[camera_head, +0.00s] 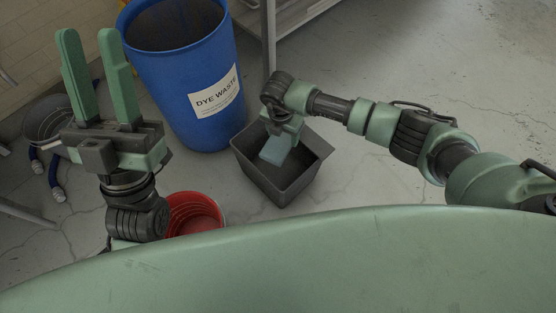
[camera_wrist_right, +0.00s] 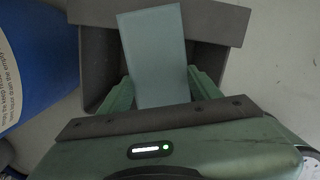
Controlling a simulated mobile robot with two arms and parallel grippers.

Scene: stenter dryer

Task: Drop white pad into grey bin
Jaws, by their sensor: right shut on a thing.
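The pad (camera_head: 275,151) looks pale blue-green in this light; in the wrist view (camera_wrist_right: 153,50) it is a flat rectangle between the fingers. My right gripper (camera_head: 285,138) is shut on the pad and points down over the grey bin (camera_head: 262,182). The pad's lower end appears within the bin's opening; I cannot tell how far it is above the floor of the bin. The bin's rim also shows behind the pad in the wrist view (camera_wrist_right: 222,22). My left gripper (camera_head: 98,85) is raised, open and empty, with both fingers pointing up.
A blue dye waste drum (camera_head: 190,75) stands just behind and left of the bin. A red bucket (camera_head: 197,213) is at the front left of the bin. A metal frame leg (camera_head: 268,35) rises behind. The floor (camera_head: 440,60) at the back right is clear.

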